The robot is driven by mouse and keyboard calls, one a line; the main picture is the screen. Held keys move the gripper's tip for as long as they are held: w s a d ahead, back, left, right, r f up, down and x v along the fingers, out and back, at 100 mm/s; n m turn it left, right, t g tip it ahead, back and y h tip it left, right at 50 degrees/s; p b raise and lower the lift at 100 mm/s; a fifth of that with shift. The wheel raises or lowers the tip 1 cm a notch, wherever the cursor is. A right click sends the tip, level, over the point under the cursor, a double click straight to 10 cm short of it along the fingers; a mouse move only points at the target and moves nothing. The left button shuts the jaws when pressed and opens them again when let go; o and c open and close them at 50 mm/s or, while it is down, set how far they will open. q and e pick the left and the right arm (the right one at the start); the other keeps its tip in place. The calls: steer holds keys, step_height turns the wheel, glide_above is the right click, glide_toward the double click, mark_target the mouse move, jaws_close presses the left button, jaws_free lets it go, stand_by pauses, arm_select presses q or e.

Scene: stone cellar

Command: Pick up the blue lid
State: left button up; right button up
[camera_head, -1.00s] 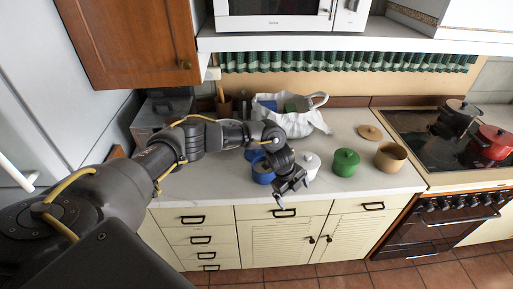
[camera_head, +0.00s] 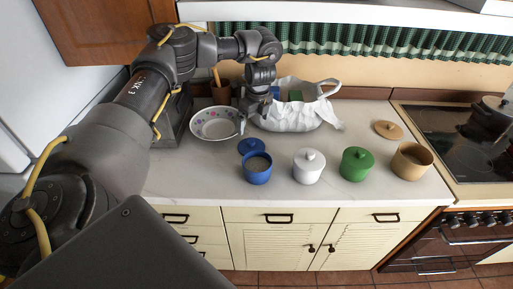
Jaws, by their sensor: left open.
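The blue lid (camera_head: 251,146) lies on the counter just behind the open blue pot (camera_head: 257,170). It is round and flat, and nothing is gripping it. My left gripper (camera_head: 254,113) is open and points down behind and above the lid, in front of the white bag. It is apart from the lid, and its jaws look empty. My right gripper is not in view.
A patterned bowl (camera_head: 215,124) stands left of the gripper, and a white cloth bag (camera_head: 300,115) is behind it. To the right are a lidded white pot (camera_head: 308,167), a lidded green pot (camera_head: 356,165), an open tan pot (camera_head: 411,162) and its lid (camera_head: 388,129).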

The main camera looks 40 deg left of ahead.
mark_target(251, 141)
arm_select(q)
steer(key=f, duration=0.3)
steer(key=shift+s+a, duration=0.35)
steer(key=shift+s, duration=0.05)
steer(key=f, duration=0.2)
steer(key=shift+w+a+f, duration=0.2)
steer(key=shift+w+f, duration=0.05)
steer(key=shift+f, duration=0.05)
steer(key=shift+d, duration=0.1)
steer(key=f+p, duration=0.1)
steer(key=f, duration=0.1)
steer(key=f+p, duration=0.1)
steer(key=f, duration=0.1)
steer(key=shift+a+f+p, duration=0.2)
steer(key=shift+f+p, duration=0.15)
steer(key=shift+f, duration=0.2)
steer(key=c, duration=0.6)
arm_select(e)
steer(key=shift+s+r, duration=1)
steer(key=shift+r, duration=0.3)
